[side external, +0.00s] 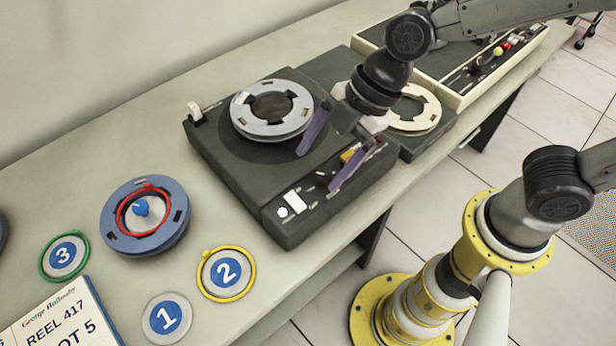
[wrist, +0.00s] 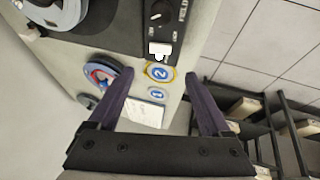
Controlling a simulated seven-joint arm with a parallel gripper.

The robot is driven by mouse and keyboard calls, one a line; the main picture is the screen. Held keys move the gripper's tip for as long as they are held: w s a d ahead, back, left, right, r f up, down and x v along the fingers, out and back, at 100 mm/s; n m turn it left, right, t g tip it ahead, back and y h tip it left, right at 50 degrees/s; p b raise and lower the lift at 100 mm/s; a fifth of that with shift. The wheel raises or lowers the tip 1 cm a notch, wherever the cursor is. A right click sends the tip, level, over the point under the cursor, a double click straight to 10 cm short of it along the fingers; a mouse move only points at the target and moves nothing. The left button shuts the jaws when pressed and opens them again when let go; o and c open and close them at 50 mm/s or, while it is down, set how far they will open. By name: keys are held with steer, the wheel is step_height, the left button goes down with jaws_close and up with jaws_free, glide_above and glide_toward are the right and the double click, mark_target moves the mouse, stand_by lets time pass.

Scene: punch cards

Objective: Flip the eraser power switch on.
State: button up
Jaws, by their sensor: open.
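The black eraser box (side external: 222,155) stands on the bench with a grey-blue reel (side external: 272,110) on top. A white switch (side external: 295,199) sits on its front control panel, with a round white spot (side external: 283,212) beside it. I cannot tell the switch's position. In the wrist view the switch (wrist: 159,49) lies beyond the fingertips, below a dark knob and the word FIELD. My gripper (side external: 316,171) has two purple fingers spread wide with nothing between them. It is over the right part of the box, its fingertips pointing toward the switch side; contact cannot be judged.
A blue reel with a red ring (side external: 175,238) and numbered discs, including disc 2 (side external: 226,273), lie left of the box. A labelled card (side external: 60,325) is at lower left. A green-grey unit with a cream reel (side external: 415,110) stands behind my gripper. The bench's front edge is close to the box.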

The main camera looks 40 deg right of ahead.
steer(key=shift+v, duration=2.15)
steer(key=d+r+m+t+h, duration=0.1)
steer(key=d+r+m+t, duration=0.1)
steer(key=d+r+m, duration=0.3)
steer(key=d+r+m+t, duration=0.1)
steer(key=d+r, duration=0.2)
steer(key=d, duration=0.4)
steer(key=s+d+f+m+h, duration=0.3)
steer(key=s+d+m, duration=0.5)
steer(key=s+m, duration=0.2)
steer(key=m, duration=0.2)
steer(key=shift+d+f+m+h, duration=0.2)
steer(key=shift+d+m+h, duration=0.1)
steer(key=shift+d, duration=0.1)
steer(key=shift+s, duration=0.1)
